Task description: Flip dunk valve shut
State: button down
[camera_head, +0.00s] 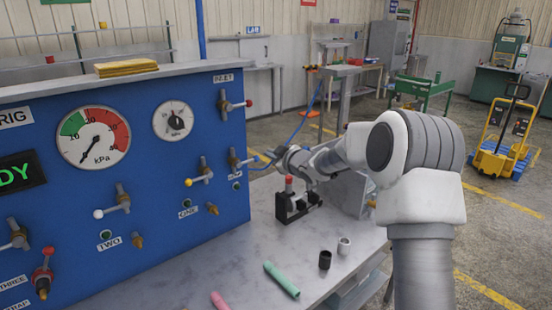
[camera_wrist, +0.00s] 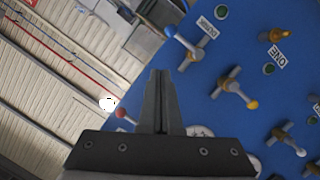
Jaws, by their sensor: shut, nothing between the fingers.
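The DUNK valve (camera_head: 235,160) is on the right part of the blue panel, above its small label. In the wrist view the DUNK valve (camera_wrist: 188,48) shows a metal hub and a lever with a blue knob (camera_wrist: 170,31), beside the upside-down DUNK label (camera_wrist: 207,27). My gripper (camera_head: 277,157) is just right of this valve, near its lever end. In the wrist view my gripper (camera_wrist: 159,72) has its dark fingers together and empty. The blue knob appears beyond the fingertips; I see no clear contact.
A yellow-knobbed valve (camera_head: 201,174) is to the left. Loose tubes and caps lie on the bench front.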

jog(key=shift+v, duration=1.3)
jog(key=s+d+r+m+g+h, duration=0.1)
jog(key=s+d+r+m+h, duration=0.25)
jog(key=s, duration=0.65)
jog(key=s+d+r+m+g+h, duration=0.25)
jog(key=s+d+r+h, duration=0.2)
jog(key=s, duration=0.55)
jog(key=s+f+m+g+y, duration=0.1)
jog(key=s+f+m+g, duration=0.1)
jog(key=s, duration=1.2)
jog(key=s+a+f+m+g, duration=0.1)
jog(key=s+f+m+g, duration=0.1)
jog(key=s, duration=1.2)
jog(key=shift+s+f+m+g+y, duration=0.15)
jog(key=shift+f+m+g+y, duration=0.25)
jog(key=shift+f+m, duration=0.35)
